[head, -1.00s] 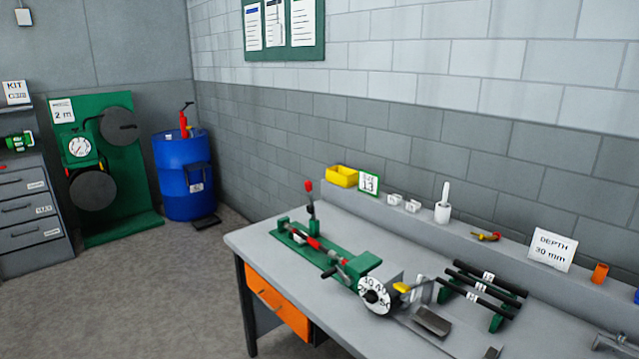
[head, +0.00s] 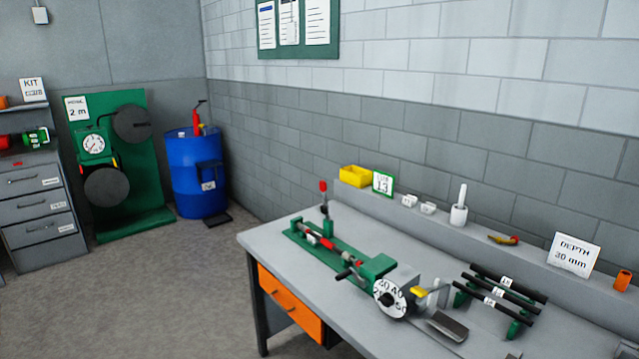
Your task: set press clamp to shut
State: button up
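The green press (head: 345,257) lies along the workbench, with a white numbered dial (head: 390,298) at its near right end. A lever with a red knob (head: 323,187) stands upright at the press's far left end; it looks like the clamp handle. A red and grey rod section (head: 318,240) lies along the press bed beside it. Whether the clamp grips anything is too small to tell. A yellow-tipped part (head: 418,292) sits right of the dial. My gripper is not in view.
The workbench (head: 262,238) has an orange drawer (head: 290,305) in front. A rack of black bars (head: 508,284) stands right of the press. A yellow bin (head: 355,176) is on the back ledge. A blue drum (head: 192,180) stands behind; the floor (head: 180,285) left of the bench is clear.

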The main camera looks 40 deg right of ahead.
aim_at(325, 209)
jog(key=u, duration=0.05)
jog(key=i, duration=1)
jog(key=z, duration=0.05)
